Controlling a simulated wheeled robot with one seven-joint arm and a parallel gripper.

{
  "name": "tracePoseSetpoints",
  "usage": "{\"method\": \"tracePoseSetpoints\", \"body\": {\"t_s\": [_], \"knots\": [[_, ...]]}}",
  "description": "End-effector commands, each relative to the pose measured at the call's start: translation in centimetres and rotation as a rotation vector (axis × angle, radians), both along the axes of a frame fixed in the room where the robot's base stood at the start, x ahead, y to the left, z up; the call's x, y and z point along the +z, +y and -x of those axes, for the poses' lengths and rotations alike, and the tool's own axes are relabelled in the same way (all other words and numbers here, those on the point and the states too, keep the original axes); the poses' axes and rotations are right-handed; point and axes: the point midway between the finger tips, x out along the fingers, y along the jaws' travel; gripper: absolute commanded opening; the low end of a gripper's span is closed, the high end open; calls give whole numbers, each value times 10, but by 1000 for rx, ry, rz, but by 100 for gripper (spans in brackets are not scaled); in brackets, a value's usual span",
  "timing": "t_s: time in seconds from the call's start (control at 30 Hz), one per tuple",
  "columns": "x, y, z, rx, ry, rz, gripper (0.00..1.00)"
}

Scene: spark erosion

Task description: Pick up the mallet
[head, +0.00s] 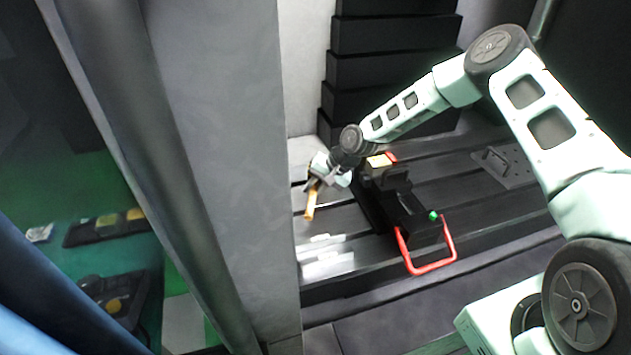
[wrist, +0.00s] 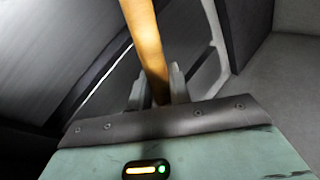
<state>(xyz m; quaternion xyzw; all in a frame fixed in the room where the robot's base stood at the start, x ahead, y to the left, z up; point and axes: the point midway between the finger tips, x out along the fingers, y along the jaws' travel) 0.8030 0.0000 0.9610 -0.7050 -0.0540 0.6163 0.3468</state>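The mallet shows as an orange-brown wooden handle (head: 311,204) at the left of the slotted machine table in the head view. In the wrist view the handle (wrist: 146,42) runs from the top edge down between my two fingers. My gripper (head: 315,186) is at the upper end of the visible handle. In the wrist view my gripper (wrist: 158,92) has one finger on each side of the handle, close against it, and looks shut on it. The mallet's head is not visible. Whether the mallet touches the table is unclear.
A black vise-like fixture (head: 408,212) with a red handle (head: 432,268) stands right of my gripper. A grey plate with a handle (head: 508,167) lies further right. A grey upright wall (head: 225,150) is close on the left. Black stepped covers (head: 390,70) rise behind.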

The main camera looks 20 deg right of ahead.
Motion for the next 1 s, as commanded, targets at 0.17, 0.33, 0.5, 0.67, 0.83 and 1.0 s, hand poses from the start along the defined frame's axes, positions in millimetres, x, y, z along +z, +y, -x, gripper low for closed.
{"method": "tracePoseSetpoints", "body": {"t_s": [0.17, 0.33, 0.5, 0.67, 0.83, 1.0], "knots": [[1, 0, -1, 0, -2, 0, 0], [3, 0, -1, 0, -2, 0, 0], [15, 0, -2, -1, -6, 0, 0], [39, -1, -2, 0, -7, 1, 0], [70, -1, -2, 0, -6, 2, 0], [92, 0, -1, 1, -4, 1, 0]]}}
